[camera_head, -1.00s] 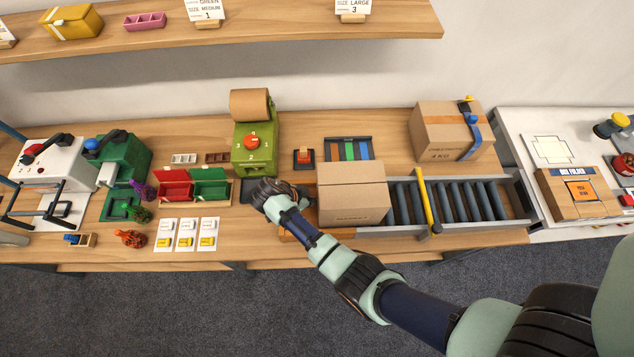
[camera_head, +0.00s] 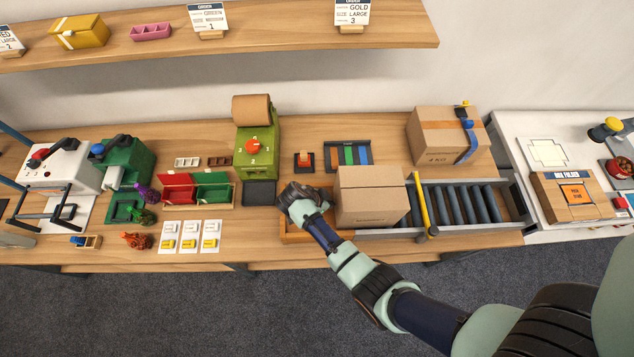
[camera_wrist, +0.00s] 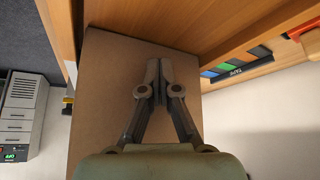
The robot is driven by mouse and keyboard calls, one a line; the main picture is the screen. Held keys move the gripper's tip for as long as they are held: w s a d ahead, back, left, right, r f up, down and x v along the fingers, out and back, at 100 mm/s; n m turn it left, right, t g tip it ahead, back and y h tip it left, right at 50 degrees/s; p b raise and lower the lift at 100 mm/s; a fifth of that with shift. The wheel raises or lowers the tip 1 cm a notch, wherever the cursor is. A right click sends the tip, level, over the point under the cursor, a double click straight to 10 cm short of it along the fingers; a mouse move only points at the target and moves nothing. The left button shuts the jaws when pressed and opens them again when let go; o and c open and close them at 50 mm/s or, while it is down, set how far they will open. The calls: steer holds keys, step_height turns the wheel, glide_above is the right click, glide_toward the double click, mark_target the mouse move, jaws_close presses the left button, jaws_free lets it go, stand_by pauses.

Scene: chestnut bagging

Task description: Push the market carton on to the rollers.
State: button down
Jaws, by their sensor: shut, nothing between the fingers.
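The market carton (camera_head: 371,197) is a closed brown box at the left end of the roller conveyor. Its right part covers the first rollers; other rollers (camera_head: 468,204) show to its right. My gripper (camera_head: 295,196) is at the carton's left side, fingers together and empty. In the wrist view the shut fingers (camera_wrist: 159,82) point at the carton's flat brown face (camera_wrist: 108,75), very close to it. I cannot tell for certain whether they touch. A yellow bar (camera_head: 424,200) crosses the conveyor just right of the carton.
A larger taped carton (camera_head: 437,138) stands behind the rollers. A tape rack (camera_head: 349,155) and a red button block (camera_head: 304,161) lie behind the market carton. The green paper dispenser (camera_head: 257,150) is left of my gripper. The wooden bench continues left.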

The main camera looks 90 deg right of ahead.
mark_target(354, 185)
steer(key=shift+s+d+p, duration=0.1)
steer(key=shift+s+p, duration=1)
steer(key=shift+s, duration=2.2)
steer(key=r+p, duration=0.4)
steer(key=w+r+p, duration=0.1)
steer(key=r+p, duration=0.3)
steer(key=r, duration=0.1)
steer(key=r+p, duration=0.4)
steer(key=r, duration=0.1)
steer(key=shift+w+r, duration=0.2)
steer(key=shift+w+r+b, duration=0.1)
steer(key=shift+r+b, duration=0.15)
steer(key=shift+b, duration=0.3)
steer(key=shift+r, duration=0.55)
